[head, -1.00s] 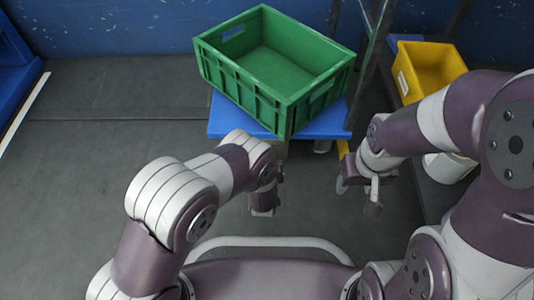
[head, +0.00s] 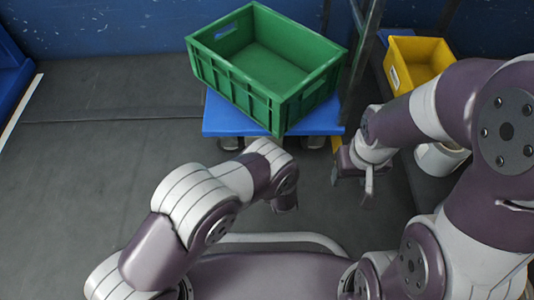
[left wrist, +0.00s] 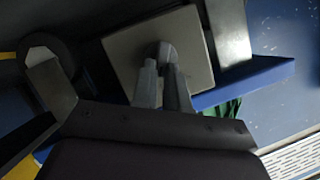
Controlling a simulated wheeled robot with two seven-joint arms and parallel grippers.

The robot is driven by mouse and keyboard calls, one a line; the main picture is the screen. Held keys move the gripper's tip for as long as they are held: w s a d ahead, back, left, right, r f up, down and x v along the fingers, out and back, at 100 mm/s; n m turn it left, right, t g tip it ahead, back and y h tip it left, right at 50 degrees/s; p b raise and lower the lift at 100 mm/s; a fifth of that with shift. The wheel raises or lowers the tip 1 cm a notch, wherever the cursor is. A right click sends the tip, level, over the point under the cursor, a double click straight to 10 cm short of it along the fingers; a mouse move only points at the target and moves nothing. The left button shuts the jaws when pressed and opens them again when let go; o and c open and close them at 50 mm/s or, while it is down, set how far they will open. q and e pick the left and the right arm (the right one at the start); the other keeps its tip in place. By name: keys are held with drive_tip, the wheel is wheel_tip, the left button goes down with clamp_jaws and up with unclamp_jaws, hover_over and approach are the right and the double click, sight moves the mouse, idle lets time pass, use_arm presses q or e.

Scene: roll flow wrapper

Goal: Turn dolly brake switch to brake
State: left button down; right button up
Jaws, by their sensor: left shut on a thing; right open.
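The blue dolly (head: 225,116) stands ahead with a green crate (head: 232,88) on it. In the left wrist view, a square grey plate (left wrist: 125,55) by the dolly's blue edge (left wrist: 255,80) carries a small round grey knob (left wrist: 166,50), which looks like the brake switch. My left gripper (left wrist: 163,80) has its fingertips together at this knob, shut on it; the fingers partly cover it, so its setting cannot be read. In the head view my left gripper (head: 287,198) is low in front of the dolly, fingers unclear. My right gripper (head: 352,180) is open and empty, right of it.
A yellow bin (head: 415,62) and a white bucket (head: 438,160) are at the right, partly behind my right arm. A dark metal post (head: 362,60) rises beside the crate. A dark wheel-like part (left wrist: 48,50) shows in the left wrist view. The floor at left is clear.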

idle(0.5)
use_arm(q)
drive_tip(key=c, duration=1.1)
unclamp_jaws()
drive_tip(key=shift+c, duration=0.2)
